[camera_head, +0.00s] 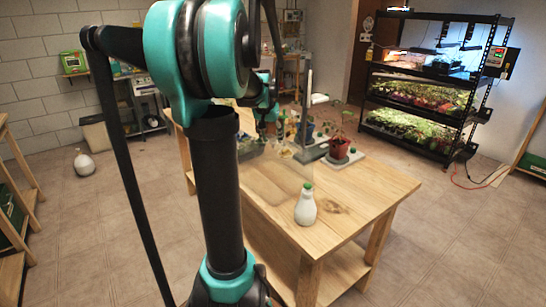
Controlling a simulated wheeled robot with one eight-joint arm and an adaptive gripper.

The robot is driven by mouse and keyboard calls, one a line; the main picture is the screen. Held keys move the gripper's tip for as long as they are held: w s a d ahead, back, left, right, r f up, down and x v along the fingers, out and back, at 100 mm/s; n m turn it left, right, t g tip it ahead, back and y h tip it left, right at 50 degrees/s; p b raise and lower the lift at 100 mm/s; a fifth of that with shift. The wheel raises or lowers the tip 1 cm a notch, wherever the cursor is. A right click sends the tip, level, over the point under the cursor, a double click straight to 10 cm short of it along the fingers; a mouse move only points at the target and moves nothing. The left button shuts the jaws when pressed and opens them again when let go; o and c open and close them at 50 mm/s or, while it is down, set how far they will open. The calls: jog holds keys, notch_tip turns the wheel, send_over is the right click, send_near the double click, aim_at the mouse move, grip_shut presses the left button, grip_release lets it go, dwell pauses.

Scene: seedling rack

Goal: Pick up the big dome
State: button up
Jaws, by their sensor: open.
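A faint, clear, box-like cover that looks like the big dome (278,183) stands on the wooden table, left of its middle. Its edges are hard to make out, and my arm hides part of its left side. My gripper (263,130) shows small beyond my upper arm, above the far part of the table. It is open, with nothing seen held in it, and appears behind and above the clear cover, apart from it. Its fingertips are hard to see against the clutter.
A white bottle with a green cap (305,206) stands at the table's near edge. The table's right side (375,185) is bare. A black plant rack (425,90) stands behind.

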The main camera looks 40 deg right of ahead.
jog(key=shift+x, duration=1.2)
jog(key=shift+c, duration=0.5)
grip_shut()
